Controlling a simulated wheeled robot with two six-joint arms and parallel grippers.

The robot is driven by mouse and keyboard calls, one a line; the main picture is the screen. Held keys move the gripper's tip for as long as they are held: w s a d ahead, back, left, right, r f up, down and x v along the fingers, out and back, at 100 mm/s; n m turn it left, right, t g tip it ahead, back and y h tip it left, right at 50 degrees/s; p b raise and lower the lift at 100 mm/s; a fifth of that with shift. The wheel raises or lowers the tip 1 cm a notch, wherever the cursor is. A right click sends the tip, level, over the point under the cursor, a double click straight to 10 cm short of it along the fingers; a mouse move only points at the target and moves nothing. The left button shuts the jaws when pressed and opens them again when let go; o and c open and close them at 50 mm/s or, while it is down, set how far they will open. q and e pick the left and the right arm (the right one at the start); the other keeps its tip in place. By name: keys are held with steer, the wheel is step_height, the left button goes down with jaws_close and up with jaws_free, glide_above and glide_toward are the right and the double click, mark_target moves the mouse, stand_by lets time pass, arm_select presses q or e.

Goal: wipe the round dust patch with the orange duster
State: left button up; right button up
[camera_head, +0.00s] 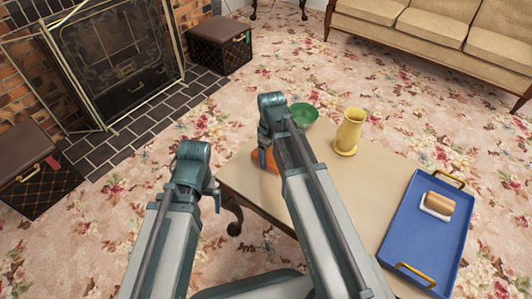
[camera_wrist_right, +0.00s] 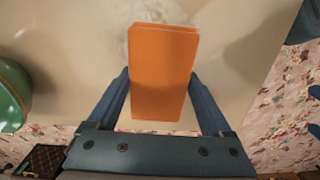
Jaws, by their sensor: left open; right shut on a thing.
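The orange duster (camera_head: 263,160) is held over the left end of the tan table (camera_head: 365,190). In the right wrist view the duster (camera_wrist_right: 163,75) stands between the fingers of my right gripper (camera_wrist_right: 162,85), which is shut on it. A pale, whitish dust patch (camera_wrist_right: 143,38) shows on the tabletop beyond the duster, which partly hides it. Whether the duster touches the table I cannot tell. In the head view the dust and most of the right gripper are hidden behind my arm. My left gripper (camera_head: 214,196) is open and empty, off the table's left edge.
A green bowl (camera_head: 305,113) and a yellow vase (camera_head: 349,130) stand on the table's far side; the bowl (camera_wrist_right: 10,95) is left of the duster in the wrist view.

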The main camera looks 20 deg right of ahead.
steer(key=shift+s+d, duration=0.4)
steer(key=shift+s, duration=0.1)
steer(key=shift+s, duration=0.1)
steer(key=shift+s+d+f, duration=0.1)
steer(key=shift+s+d, duration=0.9)
steer(key=shift+s, duration=0.25)
steer(key=shift+s+d, duration=1.1)
steer(key=shift+s, duration=0.25)
steer(key=shift+s, duration=0.1)
steer(key=shift+s+d, duration=1)
steer(key=shift+s, duration=0.3)
